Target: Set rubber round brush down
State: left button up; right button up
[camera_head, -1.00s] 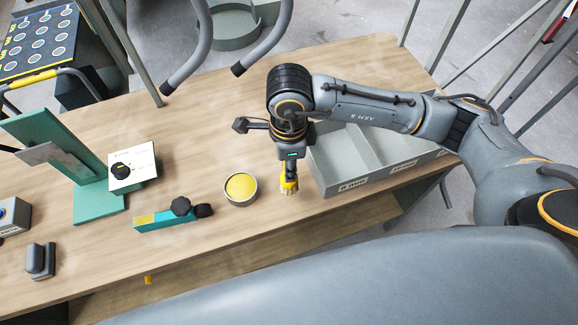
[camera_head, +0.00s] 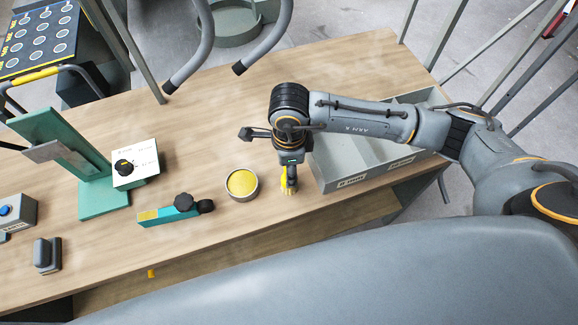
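The round brush (camera_head: 285,184), a small yellow piece, is at the fingertips of my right gripper (camera_head: 290,180), near the table's front edge. The fingers point down and appear closed around it, covering part of it. The brush is very low over the wooden table (camera_head: 235,130); whether it touches the wood cannot be told. It is just right of a round tin with yellow contents (camera_head: 242,184) and left of the grey divided tray (camera_head: 345,184). My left gripper is not in view.
A teal tool with black knobs (camera_head: 176,210) lies left of the tin. A green stand (camera_head: 100,200) and a white dial box (camera_head: 133,166) are farther left. Grey tubes (camera_head: 265,40) rise at the back edge. The table's middle is clear.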

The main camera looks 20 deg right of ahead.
jog(key=shift+r, duration=0.2)
jog(key=shift+w+r, duration=0.1)
jog(key=shift+r, duration=0.15)
notch_tip(320, 180, up, 11)
jog(key=b, duration=0.3)
jog(key=shift+f, duration=0.2)
jog(key=shift+r, duration=0.4)
